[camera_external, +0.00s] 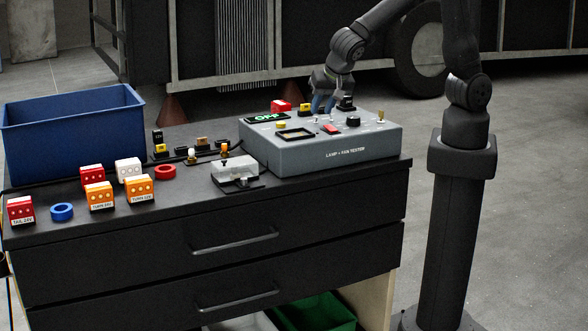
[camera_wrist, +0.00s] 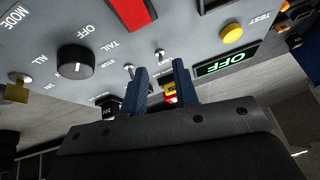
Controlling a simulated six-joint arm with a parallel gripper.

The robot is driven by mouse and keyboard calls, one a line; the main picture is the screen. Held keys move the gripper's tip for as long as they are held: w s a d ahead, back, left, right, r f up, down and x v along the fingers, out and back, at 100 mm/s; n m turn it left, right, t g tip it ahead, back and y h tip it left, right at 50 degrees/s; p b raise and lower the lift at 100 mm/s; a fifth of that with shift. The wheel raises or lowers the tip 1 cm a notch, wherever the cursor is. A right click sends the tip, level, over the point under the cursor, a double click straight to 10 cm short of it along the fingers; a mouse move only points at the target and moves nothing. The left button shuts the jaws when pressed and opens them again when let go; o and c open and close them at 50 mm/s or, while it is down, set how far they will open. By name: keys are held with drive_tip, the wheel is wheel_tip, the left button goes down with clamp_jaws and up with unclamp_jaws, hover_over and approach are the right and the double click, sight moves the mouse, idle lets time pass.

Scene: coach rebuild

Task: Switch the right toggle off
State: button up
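The grey tester box (camera_external: 345,157) sits on the bench top. Two small metal toggles show on its panel in the wrist view. The one nearer the black knob (camera_wrist: 75,62) is the right toggle (camera_wrist: 128,69) from the panel's front; its lever direction is unclear. The other toggle (camera_wrist: 160,54) is by the gap between my fingertips. My gripper (camera_wrist: 161,66) has its blue fingers apart, with nothing visibly held. The right toggle is just outside the left-hand finger. In the external view my gripper (camera_external: 323,103) is low over the back of the panel.
The panel also carries a red rocker (camera_wrist: 133,10), a yellow button (camera_wrist: 232,33), a green lit OFF display (camera_wrist: 228,63) and a brass key (camera_wrist: 18,90). Small blocks (camera_external: 281,106) stand behind the box. A blue bin (camera_external: 75,127) and lamp blocks (camera_external: 102,194) are left.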

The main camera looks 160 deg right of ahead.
drive_tip(key=shift+v, duration=1.1)
drive_tip(key=shift+s+d+r, duration=0.1)
drive_tip(key=shift+s+d, duration=0.1)
drive_tip(key=shift+s, duration=0.15)
drive_tip(key=s+d+r+m+t+y, duration=0.1)
drive_tip(key=s+d+r+t+y, duration=0.15)
drive_tip(key=s+y, duration=0.35)
drive_tip(key=t+y, duration=0.1)
drive_tip(key=t, duration=0.4)
approach(330, 118)
drive_tip(key=shift+n, duration=0.3)
drive_tip(key=x, duration=0.4)
drive_tip(key=w+x, duration=0.1)
drive_tip(key=x, duration=0.1)
drive_tip(key=shift+w+a, duration=0.15)
drive_tip(key=shift+a, duration=0.25)
drive_tip(key=shift+c, duration=0.2)
clamp_jaws()
